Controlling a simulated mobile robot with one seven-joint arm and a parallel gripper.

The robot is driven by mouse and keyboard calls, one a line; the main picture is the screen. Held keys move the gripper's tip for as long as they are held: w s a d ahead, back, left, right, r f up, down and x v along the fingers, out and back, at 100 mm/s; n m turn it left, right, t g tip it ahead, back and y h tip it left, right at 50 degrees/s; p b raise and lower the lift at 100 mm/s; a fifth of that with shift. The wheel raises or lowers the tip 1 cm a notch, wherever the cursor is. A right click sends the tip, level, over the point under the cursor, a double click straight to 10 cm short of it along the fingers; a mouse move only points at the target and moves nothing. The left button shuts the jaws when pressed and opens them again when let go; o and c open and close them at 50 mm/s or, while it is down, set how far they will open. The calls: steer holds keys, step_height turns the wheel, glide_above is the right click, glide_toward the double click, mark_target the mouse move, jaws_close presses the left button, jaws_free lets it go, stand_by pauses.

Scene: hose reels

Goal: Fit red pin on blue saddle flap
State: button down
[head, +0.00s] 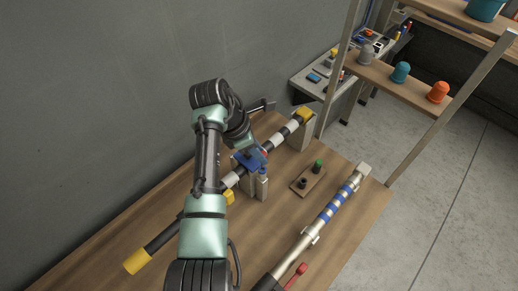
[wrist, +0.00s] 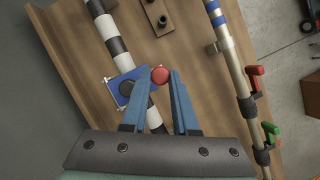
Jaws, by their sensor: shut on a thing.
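The blue saddle flap (head: 246,163) lies on the black-and-white striped bar in the middle of the table; it also shows in the wrist view (wrist: 125,88). My gripper (wrist: 160,80) is shut on the red pin (wrist: 160,75), whose round red head shows between the blue fingertips. The pin is at the right edge of the flap in the wrist view. I cannot tell whether it touches the flap or is above it. In the head view, a bit of red (head: 263,153) shows by the gripper, and my arm hides part of the bar.
A small wooden board (head: 299,187) with a green-topped peg (head: 318,166) and a dark peg (head: 303,182) lies right of the saddle. A silver tube (head: 313,228) with blue bands and a red lever (head: 296,276) runs along the right side. Bare table lies at lower left.

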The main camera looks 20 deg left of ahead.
mark_target(259, 170)
steer(key=shift+f+b, duration=1.05)
steer(key=shift+f, duration=1.25)
steer(key=c, duration=0.6)
jaws_free()
steer(key=v, duration=1.3)
steer(key=shift+d, duration=0.1)
